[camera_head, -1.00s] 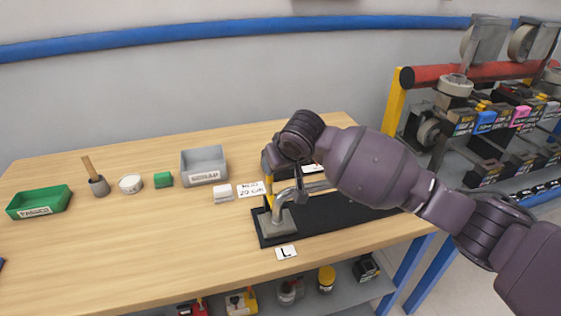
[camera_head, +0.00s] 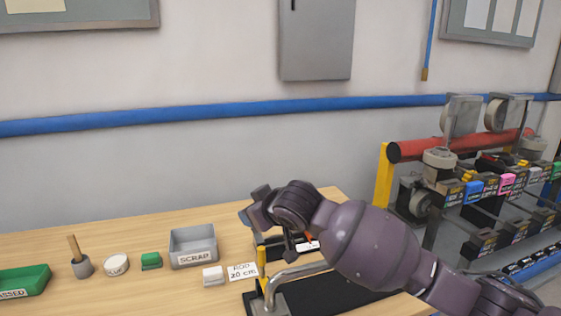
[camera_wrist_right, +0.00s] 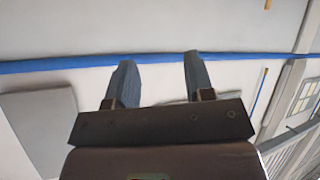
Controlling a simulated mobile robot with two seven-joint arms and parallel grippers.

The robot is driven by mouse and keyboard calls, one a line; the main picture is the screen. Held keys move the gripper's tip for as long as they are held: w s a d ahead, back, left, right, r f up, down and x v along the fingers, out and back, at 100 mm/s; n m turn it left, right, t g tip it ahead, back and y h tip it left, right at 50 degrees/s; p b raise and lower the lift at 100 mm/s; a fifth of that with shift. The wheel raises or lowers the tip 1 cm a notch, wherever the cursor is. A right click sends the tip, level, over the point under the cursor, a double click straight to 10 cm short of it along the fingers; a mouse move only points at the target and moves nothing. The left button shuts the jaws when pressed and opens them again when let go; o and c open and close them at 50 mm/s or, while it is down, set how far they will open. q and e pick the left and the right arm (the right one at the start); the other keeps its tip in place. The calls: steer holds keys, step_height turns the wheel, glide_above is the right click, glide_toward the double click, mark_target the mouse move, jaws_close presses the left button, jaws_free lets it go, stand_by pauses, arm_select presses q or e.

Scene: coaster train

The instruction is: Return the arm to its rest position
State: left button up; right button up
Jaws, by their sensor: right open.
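My right arm (camera_head: 375,245) comes in from the right in the head view and reaches over the bench. Its wrist is raised above the black mat and the metal fixture (camera_head: 292,275), and the arm hides part of both. In the right wrist view my right gripper (camera_wrist_right: 157,75) is open, with its two fingers apart and nothing between them. My left gripper is in neither view.
On the wooden bench (camera_head: 140,225) stand a green tray (camera_head: 30,283), a mallet in a cup (camera_head: 80,265), a white round tin (camera_head: 116,264), a green block (camera_head: 151,260), a grey SCRAP bin (camera_head: 193,246) and a white block (camera_head: 213,276).

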steer(key=s+d+f+m+t+h, duration=0.1)
steer(key=s+d+f+m+t, duration=0.1)
steer(key=s+d+f, duration=0.35)
steer(key=s+d+f+m+t+h, duration=0.1)
steer(key=s+d+f+t, duration=0.15)
steer(key=d+f, duration=0.55)
steer(key=s+d+f+m+t+h, duration=0.15)
steer(key=s+d+f, duration=0.25)
steer(key=d, duration=0.5)
steer(key=s+d+f+m+g+h, duration=0.2)
steer(key=s+d+f, duration=0.3)
steer(key=s+f, duration=0.3)
steer(key=s+d+f+m+g+h, duration=0.1)
steer(key=s+d+f, duration=0.4)
steer(key=s, duration=0.8)
step_height(320, 180, down, 4)
steer(key=shift+d+r+m+g+h, duration=0.15)
steer(key=shift+d+m+g+h, duration=0.3)
steer(key=shift+m, duration=0.3)
steer(key=shift+a, duration=0.1)
